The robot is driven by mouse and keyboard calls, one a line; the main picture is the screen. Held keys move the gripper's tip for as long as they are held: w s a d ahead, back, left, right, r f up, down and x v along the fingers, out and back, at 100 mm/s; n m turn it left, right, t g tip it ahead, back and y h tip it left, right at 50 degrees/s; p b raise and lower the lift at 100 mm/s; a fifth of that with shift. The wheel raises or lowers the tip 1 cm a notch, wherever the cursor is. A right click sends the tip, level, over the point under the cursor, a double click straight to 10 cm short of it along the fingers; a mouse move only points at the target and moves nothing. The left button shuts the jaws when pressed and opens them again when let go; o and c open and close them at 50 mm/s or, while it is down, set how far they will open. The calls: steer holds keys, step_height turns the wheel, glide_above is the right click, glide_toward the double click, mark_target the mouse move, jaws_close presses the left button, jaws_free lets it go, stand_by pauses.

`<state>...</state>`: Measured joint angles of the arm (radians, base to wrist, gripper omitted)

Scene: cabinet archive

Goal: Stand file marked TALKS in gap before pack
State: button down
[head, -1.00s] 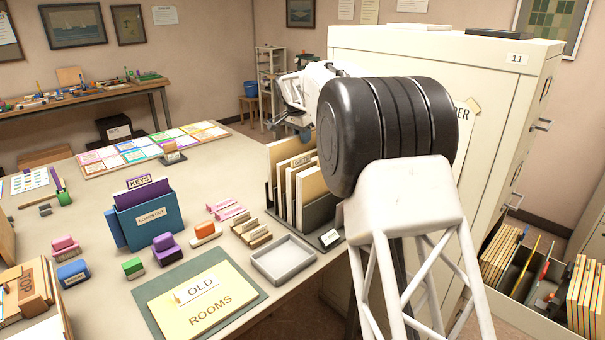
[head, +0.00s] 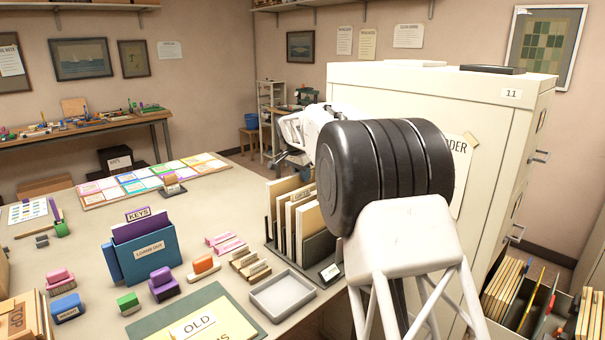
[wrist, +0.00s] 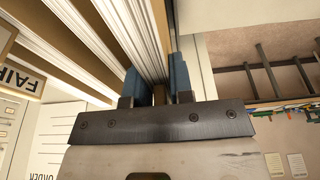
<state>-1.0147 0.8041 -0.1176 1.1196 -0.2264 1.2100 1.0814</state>
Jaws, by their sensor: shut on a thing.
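My gripper (wrist: 156,88) has its two blue fingers closed on the edge of a tan file with white pages (wrist: 150,50) in the wrist view. No label shows on this file, so I cannot tell whether it reads TALKS. In the head view my gripper (head: 290,158) is above the back of the desk rack (head: 326,246), its fingers partly hidden by my arm. Several tan files (head: 306,222) stand upright in the rack. I cannot make out the gap or the pack.
A cream cabinet (head: 500,130) stands right of the rack. An open drawer (head: 505,325) with several files is at lower right. A grey tray (head: 283,293), a blue LOANED OUT box (head: 150,255) and small stamps occupy the desk front. Coloured sheets (head: 150,178) lie behind.

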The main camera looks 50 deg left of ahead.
steer(key=shift+s+x, duration=0.15)
steer(key=shift+x, duration=0.5)
steer(key=shift+s+x, duration=0.15)
steer(key=shift+x, duration=0.45)
steer(key=shift+f, duration=0.15)
steer(key=c, duration=0.9)
jaws_free()
steer(key=shift+v, duration=3.5)
steer(key=v, duration=0.7)
steer(key=shift+s+r, duration=0.15)
steer(key=shift+r, duration=0.2)
